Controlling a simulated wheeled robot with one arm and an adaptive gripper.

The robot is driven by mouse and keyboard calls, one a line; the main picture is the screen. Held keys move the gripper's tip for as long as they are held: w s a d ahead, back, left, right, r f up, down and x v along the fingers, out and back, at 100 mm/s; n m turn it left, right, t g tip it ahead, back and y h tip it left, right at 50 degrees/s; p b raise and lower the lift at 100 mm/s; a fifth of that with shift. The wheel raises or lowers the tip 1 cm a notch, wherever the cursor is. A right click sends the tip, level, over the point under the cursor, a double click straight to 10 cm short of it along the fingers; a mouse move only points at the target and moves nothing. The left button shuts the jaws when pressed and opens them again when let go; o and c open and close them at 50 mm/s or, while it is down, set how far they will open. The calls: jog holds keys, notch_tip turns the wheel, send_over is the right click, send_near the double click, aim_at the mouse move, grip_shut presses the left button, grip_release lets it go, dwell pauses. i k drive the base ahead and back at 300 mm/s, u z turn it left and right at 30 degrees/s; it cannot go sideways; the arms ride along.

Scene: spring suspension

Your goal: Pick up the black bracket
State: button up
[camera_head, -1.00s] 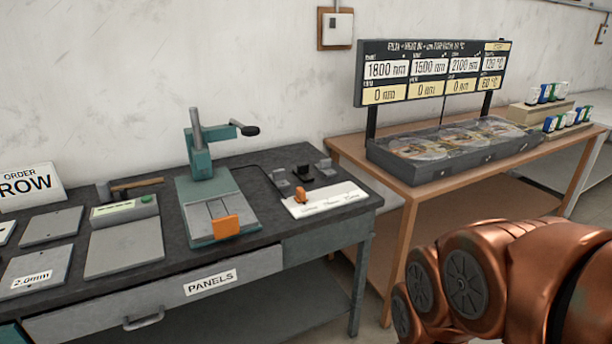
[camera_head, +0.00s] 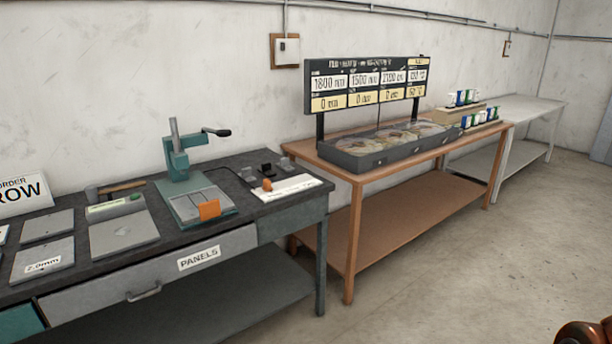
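The black bracket (camera_head: 267,170) is small and stands on the dark bench top, near the back right corner of the left bench. A grey bracket (camera_head: 247,175) stands to its left and another grey bracket (camera_head: 286,163) to its right. An orange piece (camera_head: 267,185) sits in front of it on a white labelled strip (camera_head: 290,188). Nothing touches the black bracket that I can see. My gripper is not in view; only a bit of my copper arm shows at the bottom right corner.
On the left bench (camera_head: 240,165) stand a green press (camera_head: 178,165) with a lever, flat grey panels (camera_head: 125,232) and a hammer. A wooden table (camera_head: 335,157) with a display board (camera_head: 365,82) stands to the right. The floor (camera_head: 440,270) in front is clear.

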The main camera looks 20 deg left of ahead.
aim_at(265, 170)
jog(key=z, duration=0.05)
jog(key=i, duration=1.5)
jog(key=u, duration=0.55)
jog(key=i, duration=1.6)
jog(key=u, duration=1.85)
jog(key=i, duration=0.75)
jog(key=u, duration=0.7)
